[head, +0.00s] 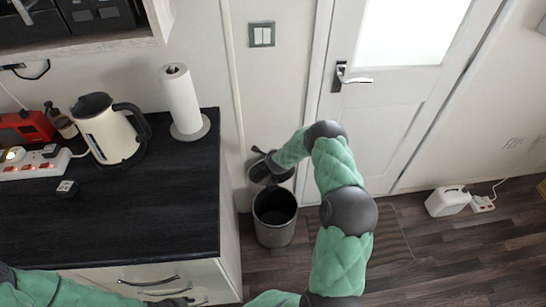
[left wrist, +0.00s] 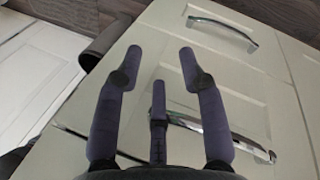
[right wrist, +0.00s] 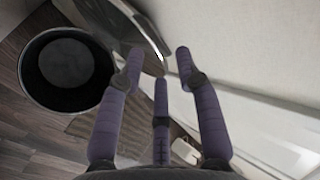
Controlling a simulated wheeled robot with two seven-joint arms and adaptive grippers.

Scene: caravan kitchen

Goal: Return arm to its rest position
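My right arm (head: 342,200) is stretched out over the floor toward the wall beside the door. In the right wrist view, my right gripper (right wrist: 159,58) has its fingers spread and nothing between them. It is close to the raised metal lid (right wrist: 128,28) of the bin; I cannot tell whether they touch. My left arm (head: 60,291) is low along the front of the counter. In the left wrist view, my left gripper (left wrist: 160,55) is open and empty, facing cream drawer fronts with metal handles (left wrist: 222,30).
The open, dark bin (head: 275,216) stands between the counter's end and the door (head: 400,110). The black counter (head: 130,200) holds a kettle (head: 108,130), a paper roll (head: 181,98) and a power strip (head: 35,163). A white canister (head: 447,201) stands on the floor at right.

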